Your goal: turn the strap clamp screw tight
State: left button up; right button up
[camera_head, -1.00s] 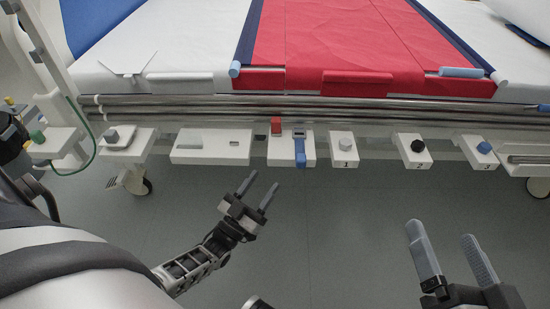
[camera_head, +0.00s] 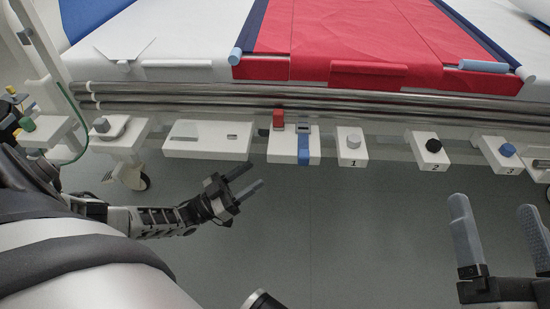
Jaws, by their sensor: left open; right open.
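A white block (camera_head: 284,156) on the bed's side rail carries a red knob (camera_head: 278,118) and a blue strap (camera_head: 304,150) running through a grey buckle-like part. I cannot tell for certain which part is the strap clamp screw. Further right stand blocks with a grey knob (camera_head: 353,141) marked 1, a black knob (camera_head: 433,145) marked 2 and a blue knob (camera_head: 507,150) marked 3. My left gripper (camera_head: 253,177) is open and empty, below and left of the strap block, apart from it. My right gripper (camera_head: 493,205) is open and empty at the lower right, below the blue knob.
A white tray block (camera_head: 208,138) and another block with a grey knob (camera_head: 101,125) lie further left. Metal rails (camera_head: 350,103) run along the bed above the blocks. A red sheet (camera_head: 350,35) covers the bed's middle. The floor (camera_head: 340,230) between my grippers is clear.

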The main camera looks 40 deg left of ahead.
pick_arm(q)
jog(key=x, duration=0.8)
jog(key=shift+c, duration=0.3)
jog(key=c, duration=0.9)
